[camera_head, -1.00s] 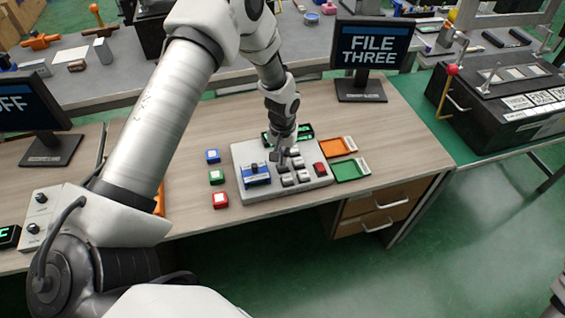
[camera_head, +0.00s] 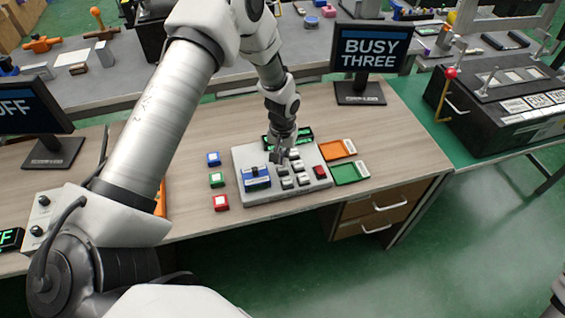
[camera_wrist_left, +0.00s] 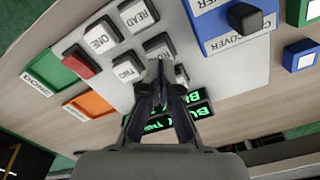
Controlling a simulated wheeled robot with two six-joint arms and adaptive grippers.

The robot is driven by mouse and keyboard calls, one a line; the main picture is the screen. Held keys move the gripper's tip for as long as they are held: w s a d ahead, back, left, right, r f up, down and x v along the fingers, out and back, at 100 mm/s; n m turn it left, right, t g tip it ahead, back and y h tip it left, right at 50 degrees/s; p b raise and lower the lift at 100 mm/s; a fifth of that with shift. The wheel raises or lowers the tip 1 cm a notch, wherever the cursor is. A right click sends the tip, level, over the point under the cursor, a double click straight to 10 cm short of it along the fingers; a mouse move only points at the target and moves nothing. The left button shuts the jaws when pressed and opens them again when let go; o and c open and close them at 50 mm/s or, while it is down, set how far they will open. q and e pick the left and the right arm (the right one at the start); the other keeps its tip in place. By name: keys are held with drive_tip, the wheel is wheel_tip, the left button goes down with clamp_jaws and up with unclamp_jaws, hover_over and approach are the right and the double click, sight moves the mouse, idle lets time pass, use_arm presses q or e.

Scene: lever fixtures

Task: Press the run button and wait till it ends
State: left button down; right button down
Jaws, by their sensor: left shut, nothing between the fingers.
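A grey control console (camera_head: 243,160) sits on the wooden desk, with several grey keys (camera_head: 285,170) and a red key (camera_head: 320,172). In the left wrist view, legible keys include READ (camera_wrist_left: 138,15), ONE (camera_wrist_left: 101,38) and TWO (camera_wrist_left: 126,68). No key legibly reads RUN; my fingers partly hide some keys. My left gripper (camera_head: 279,158) is shut and empty, over the keys near the console's display; contact cannot be told. The green display (camera_wrist_left: 205,120) is partly covered by the fingers. The monitor (camera_head: 368,50) behind reads BUSY THREE. My right gripper is out of view.
A blue block with a black knob (camera_wrist_left: 245,18) is on the console. Blue, green and red buttons (camera_head: 217,180) stand left of it. Orange (camera_head: 338,149) and green (camera_head: 350,172) trays lie right. Another monitor (camera_head: 30,103) stands far left.

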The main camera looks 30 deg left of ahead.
sight(283, 168)
use_arm(q)
wheel_tip(283, 168, up, 6)
drive_tip(key=p, duration=0.4)
drive_tip(key=shift+s+f, duration=0.1)
drive_tip(key=shift+f, duration=0.15)
drive_tip(key=shift+f, duration=0.1)
drive_tip(key=shift+m+h, duration=0.3)
drive_tip(key=shift+m, duration=0.3)
drive_tip(key=s+d+f, duration=0.1)
drive_tip(key=s+f, duration=0.1)
drive_tip(key=s, duration=0.1)
drive_tip(key=s+d+f+b, duration=0.1)
drive_tip(key=s+d+f, duration=0.1)
drive_tip(key=f, duration=0.1)
drive_tip(key=s+d+f+b, duration=0.1)
drive_tip(key=s+d+f, duration=0.1)
drive_tip(key=s+f, duration=0.1)
drive_tip(key=shift+s+f, duration=0.2)
drive_tip(key=shift+s, duration=0.1)
drive_tip(key=s+d+f+m+b, duration=0.1)
drive_tip(key=s+f, duration=0.1)
drive_tip(key=s, duration=0.7)
drive_tip(key=s+d+f+m+b, duration=0.1)
drive_tip(key=s+d+f+b, duration=0.1)
drive_tip(key=s, duration=0.8)
drive_tip(key=shift+s+d+f, duration=0.25)
drive_tip(key=shift+s+f, duration=0.05)
drive_tip(key=shift+f, duration=0.3)
